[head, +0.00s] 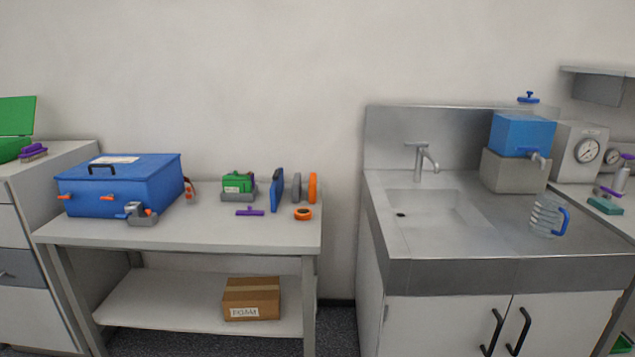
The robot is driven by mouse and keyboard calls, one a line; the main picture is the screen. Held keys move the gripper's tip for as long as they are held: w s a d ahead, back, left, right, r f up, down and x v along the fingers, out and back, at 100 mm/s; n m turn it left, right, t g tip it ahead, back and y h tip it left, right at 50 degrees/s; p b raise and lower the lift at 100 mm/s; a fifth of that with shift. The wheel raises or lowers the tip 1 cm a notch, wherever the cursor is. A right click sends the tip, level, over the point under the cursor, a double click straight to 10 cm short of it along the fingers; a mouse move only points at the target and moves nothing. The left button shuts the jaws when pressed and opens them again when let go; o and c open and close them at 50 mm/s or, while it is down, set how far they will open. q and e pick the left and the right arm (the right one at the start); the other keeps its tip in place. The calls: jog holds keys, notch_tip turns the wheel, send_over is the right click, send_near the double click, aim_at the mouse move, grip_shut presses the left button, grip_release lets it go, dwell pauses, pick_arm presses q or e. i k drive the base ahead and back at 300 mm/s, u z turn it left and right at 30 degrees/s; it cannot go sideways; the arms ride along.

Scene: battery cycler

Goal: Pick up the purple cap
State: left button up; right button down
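A flat purple piece with a small knob on top, which looks like the purple cap (250,211), lies on the light workbench (185,232) left of the middle. It lies in front of a green-and-grey device (238,185) and left of an orange ring (303,214). Nothing covers it. Neither of my grippers shows in the head view.
A large blue box (120,187) with orange fittings fills the bench's left part. Blue, grey and orange discs (277,190) stand upright behind the ring. A sink counter (430,245) with a clear jug (546,216) is on the right. The bench's front strip is clear.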

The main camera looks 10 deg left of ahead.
aim_at(249, 212)
jog(key=z, duration=1.3)
jog(key=i, duration=1.3)
jog(key=k, duration=1.3)
jog(key=u, duration=2)
jog(key=i, duration=0.5)
